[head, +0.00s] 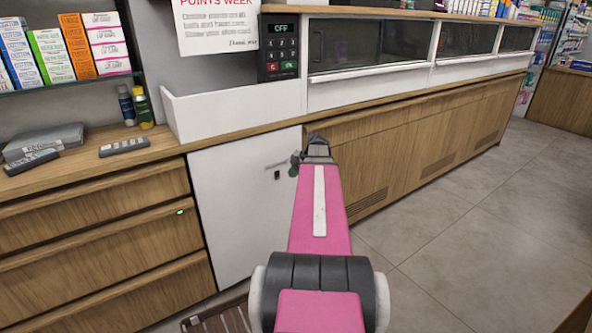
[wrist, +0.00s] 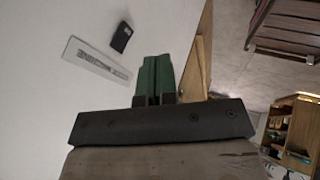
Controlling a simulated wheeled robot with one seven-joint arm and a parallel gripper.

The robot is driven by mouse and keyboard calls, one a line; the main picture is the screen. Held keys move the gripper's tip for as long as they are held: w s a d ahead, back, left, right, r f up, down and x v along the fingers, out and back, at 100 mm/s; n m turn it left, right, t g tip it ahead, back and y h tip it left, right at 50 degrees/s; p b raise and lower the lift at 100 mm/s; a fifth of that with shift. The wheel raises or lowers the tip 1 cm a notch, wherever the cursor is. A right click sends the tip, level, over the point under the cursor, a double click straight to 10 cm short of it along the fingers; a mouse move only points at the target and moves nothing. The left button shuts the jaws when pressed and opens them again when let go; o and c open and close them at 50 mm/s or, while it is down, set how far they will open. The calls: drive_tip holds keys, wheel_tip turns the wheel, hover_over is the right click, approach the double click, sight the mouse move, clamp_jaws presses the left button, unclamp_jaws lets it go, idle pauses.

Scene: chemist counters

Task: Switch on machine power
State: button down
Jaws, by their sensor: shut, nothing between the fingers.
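A black keypad panel (head: 279,48) is mounted at the left end of the glass-fronted counter unit. Its display reads OFF, and it has a red key and a green key at the bottom. My gripper (head: 297,162) is in front of the white cabinet door (head: 235,215), well below the panel. In the wrist view my gripper's green fingers (wrist: 155,72) are together and empty. A small black block (wrist: 122,37) and a pale slotted plate (wrist: 97,60) are on the white surface beside the fingers. The block also shows in the head view (head: 277,175). The keypad is not in the wrist view.
A wooden drawer unit (head: 95,240) is at left, with a remote-like device (head: 124,147) and bottles (head: 143,108) on top. Medicine boxes (head: 50,55) stand on a shelf above. Open tiled floor (head: 480,220) lies at right.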

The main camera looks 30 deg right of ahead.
sight(277, 175)
drive_tip(key=w+f, duration=0.1)
drive_tip(key=w+a+f, duration=0.1)
drive_tip(key=w+f, duration=0.1)
drive_tip(key=w+a+f, duration=0.1)
drive_tip(key=w, duration=0.1)
drive_tip(key=shift+w+a+f, duration=0.15)
drive_tip(key=shift+w+f, duration=0.05)
drive_tip(key=shift+f, duration=0.2)
drive_tip(key=shift+w+a, duration=0.1)
drive_tip(key=shift+w, duration=0.3)
drive_tip(key=shift+w+f, duration=0.1)
drive_tip(key=shift+w+f, duration=0.1)
drive_tip(key=shift+w, duration=0.2)
drive_tip(key=shift+s, duration=0.1)
